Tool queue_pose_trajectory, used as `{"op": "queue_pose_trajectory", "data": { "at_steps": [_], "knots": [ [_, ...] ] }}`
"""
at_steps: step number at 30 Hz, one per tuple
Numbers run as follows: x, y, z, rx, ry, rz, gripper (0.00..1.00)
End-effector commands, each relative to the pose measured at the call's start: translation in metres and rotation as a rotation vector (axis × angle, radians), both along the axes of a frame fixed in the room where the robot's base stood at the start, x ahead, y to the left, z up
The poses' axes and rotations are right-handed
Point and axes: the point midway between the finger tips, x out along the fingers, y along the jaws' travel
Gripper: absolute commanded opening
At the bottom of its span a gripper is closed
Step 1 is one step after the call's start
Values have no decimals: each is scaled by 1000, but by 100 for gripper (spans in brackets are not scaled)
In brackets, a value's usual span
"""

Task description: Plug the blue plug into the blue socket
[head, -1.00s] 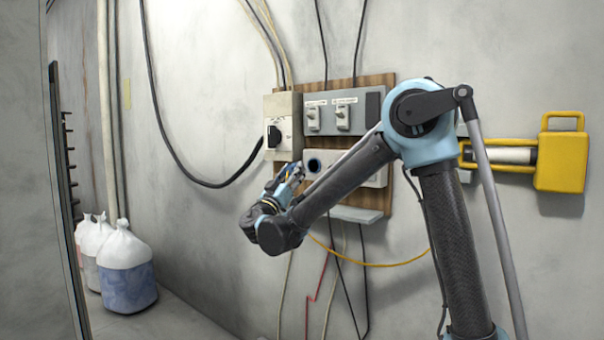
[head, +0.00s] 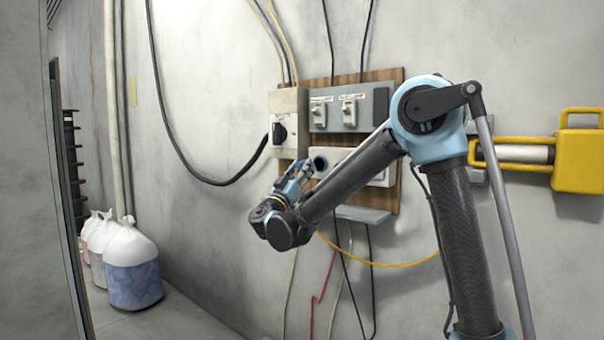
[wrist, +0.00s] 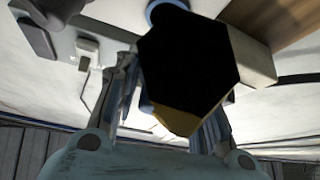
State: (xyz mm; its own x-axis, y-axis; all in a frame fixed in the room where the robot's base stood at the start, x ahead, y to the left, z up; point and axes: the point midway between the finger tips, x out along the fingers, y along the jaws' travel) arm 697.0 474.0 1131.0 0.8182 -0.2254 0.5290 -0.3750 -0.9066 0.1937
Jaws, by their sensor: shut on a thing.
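My gripper (head: 294,183) is at the front of the wall panel, just left of and slightly below the blue-rimmed socket (head: 320,163). It is shut on the blue plug (head: 308,170), of which only a small blue part shows in the head view. In the wrist view, a large black, many-sided body with a yellow lower edge, apparently the plug (wrist: 185,70), fills the space between the fingers. Part of the blue socket ring (wrist: 166,9) shows just beyond it at the top. The plug appears apart from the socket, but the exact gap is hard to tell.
A wooden board (head: 396,87) carries a grey switch box (head: 334,110) and a beige box with a black knob (head: 288,107). A small shelf (head: 362,214) juts out below. A yellow cable (head: 385,265) hangs under my arm. White bags (head: 134,270) stand at left.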

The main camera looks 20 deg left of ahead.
Motion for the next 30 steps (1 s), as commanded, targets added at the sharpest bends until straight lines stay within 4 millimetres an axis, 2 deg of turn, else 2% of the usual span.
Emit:
{"op": "queue_pose_trajectory", "data": {
  "at_steps": [19, 30],
  "knots": [
    [43, -18, 0, 0, 0, -1, 16],
    [48, -20, 0, 1, 0, 1, 16]
  ]
}}
